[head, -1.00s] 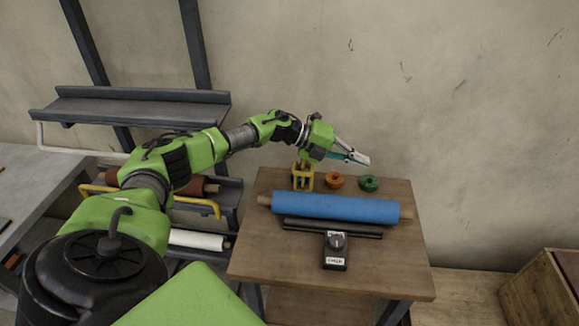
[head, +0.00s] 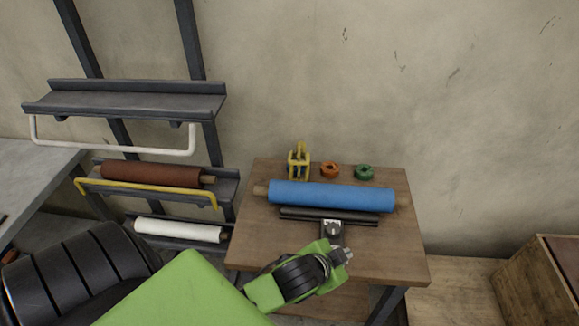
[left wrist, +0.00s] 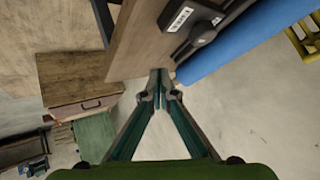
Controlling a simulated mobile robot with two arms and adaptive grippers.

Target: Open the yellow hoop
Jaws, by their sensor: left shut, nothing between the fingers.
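The yellow hoop (head: 150,188) is a bar running across the front of the middle rack shelf, which holds a brown-red roll (head: 152,174). It looks raised in front of that roll. My left gripper (head: 345,254) is over the front part of the wooden table in the head view, well to the right of the hoop. In the left wrist view its fingers (left wrist: 159,75) are together and empty, near the table's edge. The hoop does not show in the left wrist view. My right gripper is in neither view.
A blue roll (head: 330,196) lies on the wooden table (head: 390,245), with a black scanner-like tool, orange and green tape rolls and a yellow holder (head: 299,162). A white hoop (head: 112,147) hangs under the top shelf (head: 130,98). A white roll (head: 180,230) lies below. A wooden crate (head: 545,290) stands right.

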